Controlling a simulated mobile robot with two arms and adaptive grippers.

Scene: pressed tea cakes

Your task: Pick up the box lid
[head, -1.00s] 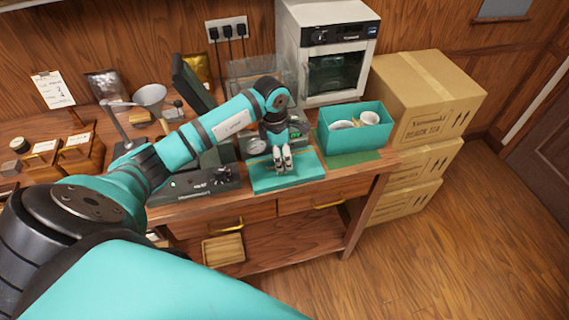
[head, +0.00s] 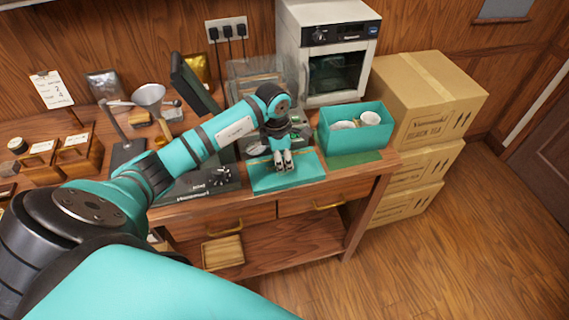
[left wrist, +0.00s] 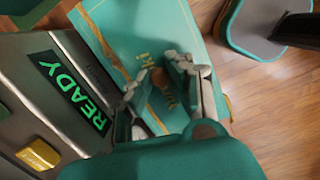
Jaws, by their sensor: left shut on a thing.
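The box lid (head: 308,174) is a flat teal panel lying at the front edge of the wooden table. In the left wrist view the lid (left wrist: 150,22) shows gold trim, gold lettering and a small round knob between the fingers. My left gripper (head: 284,166) points down over the lid's middle. In the left wrist view my left gripper (left wrist: 158,95) has its fingers on either side of the knob, shut on it. The fingers hide part of the lid. The open teal box (head: 340,140) stands behind and right of the lid, with white cups inside. My right gripper is out of view.
A white oven (head: 330,50) stands behind. Cardboard boxes (head: 425,95) are stacked at the right. A green mat (head: 352,159) lies before the teal box.

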